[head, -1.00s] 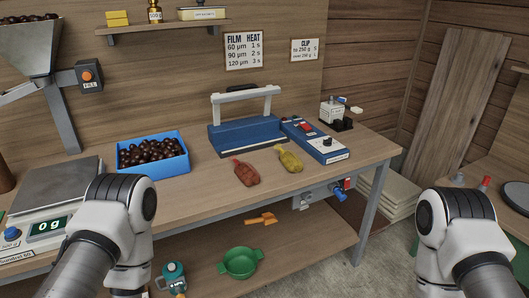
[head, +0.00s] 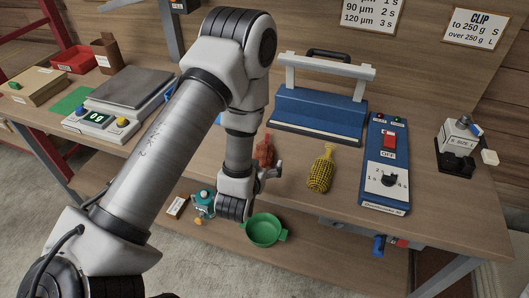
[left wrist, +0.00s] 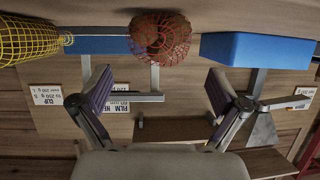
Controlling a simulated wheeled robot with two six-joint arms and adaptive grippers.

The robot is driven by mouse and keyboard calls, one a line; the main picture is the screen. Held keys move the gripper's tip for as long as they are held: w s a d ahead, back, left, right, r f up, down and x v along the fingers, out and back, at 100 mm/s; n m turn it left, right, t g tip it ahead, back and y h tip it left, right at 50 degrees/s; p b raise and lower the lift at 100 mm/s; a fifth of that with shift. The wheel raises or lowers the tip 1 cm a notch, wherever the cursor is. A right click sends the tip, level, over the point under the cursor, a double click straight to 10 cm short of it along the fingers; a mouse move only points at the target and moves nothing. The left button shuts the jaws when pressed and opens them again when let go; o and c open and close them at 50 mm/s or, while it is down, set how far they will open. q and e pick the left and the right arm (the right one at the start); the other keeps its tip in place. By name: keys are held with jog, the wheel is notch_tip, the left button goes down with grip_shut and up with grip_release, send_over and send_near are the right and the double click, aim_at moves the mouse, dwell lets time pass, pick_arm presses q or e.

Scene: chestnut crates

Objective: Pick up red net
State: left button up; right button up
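The red net (head: 264,148) lies on the wooden bench, partly hidden by my left arm in the head view. In the left wrist view the red net (left wrist: 160,38) hangs at the top middle of the upside-down picture, beyond the fingertips. My left gripper (head: 268,172) is at the near side of the red net. In the left wrist view the left gripper (left wrist: 158,92) is open, its two fingers wide apart with nothing between them. I cannot tell whether it touches the net. My right gripper is not in view.
A yellow net (head: 321,170) lies to the right of the red one. Behind them stands the blue sealer (head: 318,112), with a blue control box (head: 388,165) to the right. A green bowl (head: 264,230) sits below.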

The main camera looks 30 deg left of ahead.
aim_at(261, 150)
pick_arm(q)
jog(key=shift+w+a+f+p, duration=0.25)
jog(key=shift+w+a+p, duration=0.4)
jog(key=shift+w+a, duration=0.5)
jog(key=x, duration=0.3)
jog(key=shift+s+d+p, duration=0.1)
jog(key=shift+p, duration=0.2)
jog(key=shift+d+f, duration=0.1)
jog(key=shift+c, duration=0.4)
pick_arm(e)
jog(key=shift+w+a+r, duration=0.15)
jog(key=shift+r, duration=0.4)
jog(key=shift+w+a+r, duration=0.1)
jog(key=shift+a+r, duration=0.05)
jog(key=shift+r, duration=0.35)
pick_arm(q)
jog(key=c, duration=0.5)
jog(key=shift+s, duration=0.1)
jog(key=c, duration=0.9)
